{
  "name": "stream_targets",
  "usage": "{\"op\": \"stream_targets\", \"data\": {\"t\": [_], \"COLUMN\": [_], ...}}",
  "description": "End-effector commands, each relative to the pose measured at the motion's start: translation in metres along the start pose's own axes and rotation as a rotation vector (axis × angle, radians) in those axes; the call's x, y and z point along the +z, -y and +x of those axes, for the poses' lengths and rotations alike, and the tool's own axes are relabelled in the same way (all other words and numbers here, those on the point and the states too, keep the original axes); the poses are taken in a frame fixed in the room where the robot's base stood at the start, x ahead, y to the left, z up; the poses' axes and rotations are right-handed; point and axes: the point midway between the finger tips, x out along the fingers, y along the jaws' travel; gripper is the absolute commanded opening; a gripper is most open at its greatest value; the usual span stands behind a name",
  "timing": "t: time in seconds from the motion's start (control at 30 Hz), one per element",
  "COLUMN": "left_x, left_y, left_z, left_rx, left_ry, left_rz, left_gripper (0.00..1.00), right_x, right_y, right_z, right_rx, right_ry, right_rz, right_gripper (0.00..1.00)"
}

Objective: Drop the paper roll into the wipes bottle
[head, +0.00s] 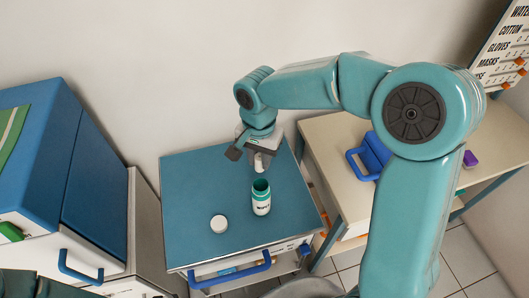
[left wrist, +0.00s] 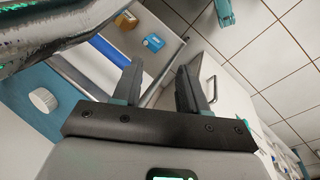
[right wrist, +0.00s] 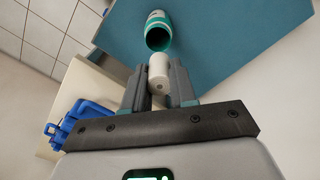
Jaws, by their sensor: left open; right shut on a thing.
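The wipes bottle (head: 261,198) is white and green with an open green rim and stands upright on the blue cart top (head: 190,180). Its open mouth also shows in the right wrist view (right wrist: 158,36). The white paper roll (right wrist: 158,70) is between the fingers of my right gripper (right wrist: 160,88), which is shut on it. In the head view the right gripper (head: 257,158) holds the roll (head: 259,163) above and just behind the bottle, apart from it. My left gripper (left wrist: 160,85) is open and empty in the left wrist view, away from the bottle.
A round white lid (head: 218,224) lies on the cart top left of the bottle. A blue cabinet (head: 70,160) stands at the left. A wooden table (head: 340,150) with a blue box (head: 372,155) stands at the right. The cart top around the bottle is mostly clear.

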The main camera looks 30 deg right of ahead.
Motion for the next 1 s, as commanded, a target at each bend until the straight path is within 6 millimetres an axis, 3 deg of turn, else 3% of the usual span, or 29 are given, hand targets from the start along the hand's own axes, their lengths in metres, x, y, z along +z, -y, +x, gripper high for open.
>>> {"op": "stream_targets", "data": {"t": [0.53,0.97,1.0], "left_x": [-0.001,-0.001,-0.001], "left_y": [0.018,0.019,0.019], "left_z": [0.049,0.054,0.054], "left_rx": [0.000,0.000,0.000], "left_ry": [0.000,0.000,0.000], "left_rz": [0.000,0.000,0.000], "left_gripper": [0.43,0.43,0.43], "right_x": [-0.002,-0.002,-0.002], "right_y": [-0.001,-0.001,-0.001], "right_z": [0.074,0.083,0.083], "right_rx": [0.001,0.001,0.001], "right_ry": [0.000,0.000,0.000], "right_rz": [0.004,0.005,0.005], "right_gripper": [0.00,0.00,0.32]}}
